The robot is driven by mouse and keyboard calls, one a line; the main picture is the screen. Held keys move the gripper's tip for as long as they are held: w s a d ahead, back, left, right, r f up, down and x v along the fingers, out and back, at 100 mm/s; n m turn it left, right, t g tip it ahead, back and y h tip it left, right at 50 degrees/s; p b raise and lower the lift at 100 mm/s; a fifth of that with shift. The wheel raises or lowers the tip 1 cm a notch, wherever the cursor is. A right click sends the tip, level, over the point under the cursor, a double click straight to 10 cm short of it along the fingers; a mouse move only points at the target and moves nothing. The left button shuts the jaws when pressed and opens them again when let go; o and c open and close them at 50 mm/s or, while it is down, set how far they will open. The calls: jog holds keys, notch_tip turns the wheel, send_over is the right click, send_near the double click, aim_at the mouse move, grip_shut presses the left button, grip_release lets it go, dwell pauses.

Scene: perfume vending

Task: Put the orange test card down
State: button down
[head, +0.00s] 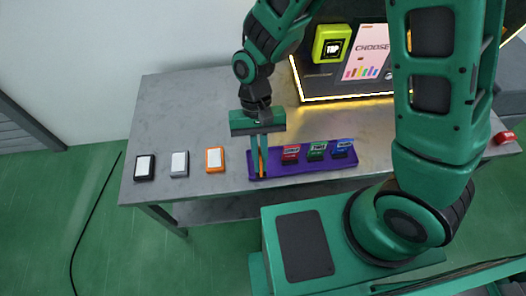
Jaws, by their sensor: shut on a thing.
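My gripper (259,174) points down over the left end of the purple tray (300,169), its fingers close together. A thin orange edge, the orange test card (262,161), shows between the fingers, held upright and seen nearly edge-on. Its lower end is at the tray, but I cannot tell whether it touches the tray floor. A red card (290,153), a green card (316,150) and a blue card (341,149) stand in the tray to the right of my gripper.
An orange-framed block (215,160) with a white face lies left of the tray, beside a grey one (180,163) and a black one (145,167). A lit display (367,52) and a yellow-green box (331,43) are behind. A red round object (504,137) is far right. The grey table (185,110) is clear behind the blocks.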

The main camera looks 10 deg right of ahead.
jog(key=shift+w+d+f, duration=0.35)
jog(key=shift+w+f, duration=0.8)
jog(key=shift+f, duration=0.25)
jog(key=shift+w+d+f, duration=0.4)
jog(key=shift+w+f, duration=0.7)
jog(key=shift+f, duration=0.3)
jog(key=shift+w+d+f, duration=0.35)
jog(key=shift+w+f, duration=0.8)
jog(key=shift+f, duration=0.25)
jog(key=shift+f, duration=0.1)
jog(key=c, duration=2)
grip_release()
jog(key=shift+c, duration=0.2)
jog(key=shift+o, duration=0.5)
